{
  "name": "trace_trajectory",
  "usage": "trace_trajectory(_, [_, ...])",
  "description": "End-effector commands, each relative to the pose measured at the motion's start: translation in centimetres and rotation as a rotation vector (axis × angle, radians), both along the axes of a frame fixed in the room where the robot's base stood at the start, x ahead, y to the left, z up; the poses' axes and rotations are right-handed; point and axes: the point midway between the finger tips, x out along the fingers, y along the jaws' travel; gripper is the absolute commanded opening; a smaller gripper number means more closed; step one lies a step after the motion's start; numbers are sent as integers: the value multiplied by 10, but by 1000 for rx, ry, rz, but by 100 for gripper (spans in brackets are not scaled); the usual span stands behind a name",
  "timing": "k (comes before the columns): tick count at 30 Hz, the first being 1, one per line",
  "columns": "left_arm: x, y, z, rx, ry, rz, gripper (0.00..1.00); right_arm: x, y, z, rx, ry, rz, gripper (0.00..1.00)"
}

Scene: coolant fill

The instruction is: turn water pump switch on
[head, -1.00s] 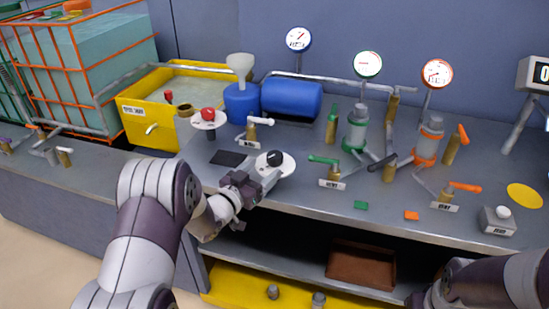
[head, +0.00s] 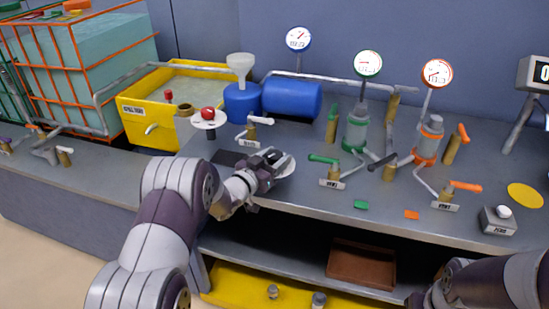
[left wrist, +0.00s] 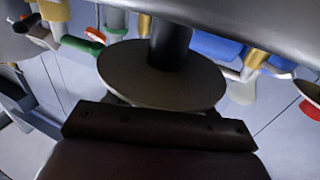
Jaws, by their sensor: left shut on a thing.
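A switch with a black knob and a round white plate (head: 287,168) stands at the front of the grey bench. My left gripper (head: 270,161) is at this switch and shut on its black knob, which it mostly hides in the head view. In the left wrist view, the round plate (left wrist: 125,78) and a dark post (left wrist: 170,45) fill the middle, close to the dark gripper body. The fingertips are hidden there. A second switch with a red knob (head: 208,114) stands farther back and to the left. My right gripper is not in view; only part of its arm shows at lower right.
A valve with a white handle (head: 252,130) stands just behind my left gripper. A green-handled valve (head: 329,165) is to its right. A blue tank (head: 291,98) and yellow tub (head: 152,125) stand behind.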

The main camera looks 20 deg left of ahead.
Motion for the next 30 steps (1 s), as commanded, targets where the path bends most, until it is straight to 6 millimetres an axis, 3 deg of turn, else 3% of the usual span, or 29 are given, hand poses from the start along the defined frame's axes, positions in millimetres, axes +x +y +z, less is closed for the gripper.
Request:
trace_trajectory(12, [0, 0, 0, 0, 1, -86, 22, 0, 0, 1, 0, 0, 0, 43])
trace_trajectory(13, [0, 0, 0, 0, 1, -86, 59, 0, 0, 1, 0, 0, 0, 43])
trace_trajectory(15, [0, 0, 0, 0, 1, -86, 73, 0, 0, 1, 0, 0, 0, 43])
trace_trajectory(24, [-3, 2, 0, 0, 1, -85, 73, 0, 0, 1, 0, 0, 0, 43])
trace_trajectory(30, [-41, 23, 1, 0, 2, -80, 73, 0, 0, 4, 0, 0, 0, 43])
